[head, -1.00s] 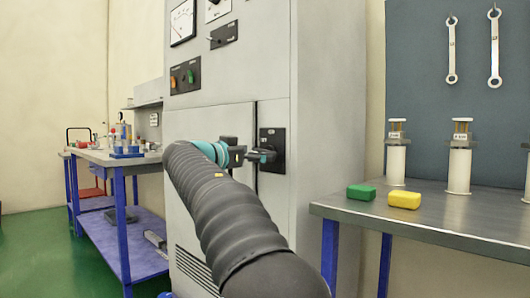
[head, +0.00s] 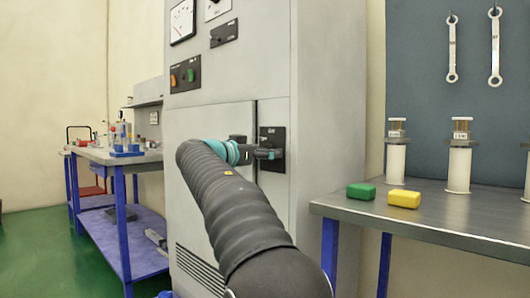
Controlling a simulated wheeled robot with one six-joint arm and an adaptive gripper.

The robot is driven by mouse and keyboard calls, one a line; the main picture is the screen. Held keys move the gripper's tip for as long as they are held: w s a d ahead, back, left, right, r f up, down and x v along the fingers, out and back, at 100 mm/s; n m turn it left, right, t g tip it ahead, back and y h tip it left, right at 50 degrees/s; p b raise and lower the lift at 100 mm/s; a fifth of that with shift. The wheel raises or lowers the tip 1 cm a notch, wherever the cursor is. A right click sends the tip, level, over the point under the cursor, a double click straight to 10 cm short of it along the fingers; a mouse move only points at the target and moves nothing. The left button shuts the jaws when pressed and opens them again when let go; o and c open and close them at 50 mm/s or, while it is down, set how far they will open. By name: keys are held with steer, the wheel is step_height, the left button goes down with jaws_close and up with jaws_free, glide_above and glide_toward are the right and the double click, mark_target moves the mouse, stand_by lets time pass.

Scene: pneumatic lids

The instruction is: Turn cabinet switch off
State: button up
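The grey cabinet (head: 215,120) stands in the middle of the head view. Its switch is on a black plate (head: 272,138) beside the door seam, and the switch handle (head: 275,153) is partly hidden by my gripper. My gripper (head: 263,153) is at the front of this plate, level with the handle, at the end of my dark ribbed arm. The fingers are small and seen from behind and the side, so I cannot tell whether they are open or shut, or whether they touch the handle.
A panel with orange and green buttons (head: 185,75) is above the door. A metal table (head: 440,215) at right holds a green block (head: 361,191), a yellow block (head: 403,198) and white cylinders (head: 459,168). A blue-legged workbench (head: 112,155) stands at left.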

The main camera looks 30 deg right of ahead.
steer(key=shift+n, duration=0.6)
steer(key=o, duration=0.9)
steer(key=v, duration=1.2)
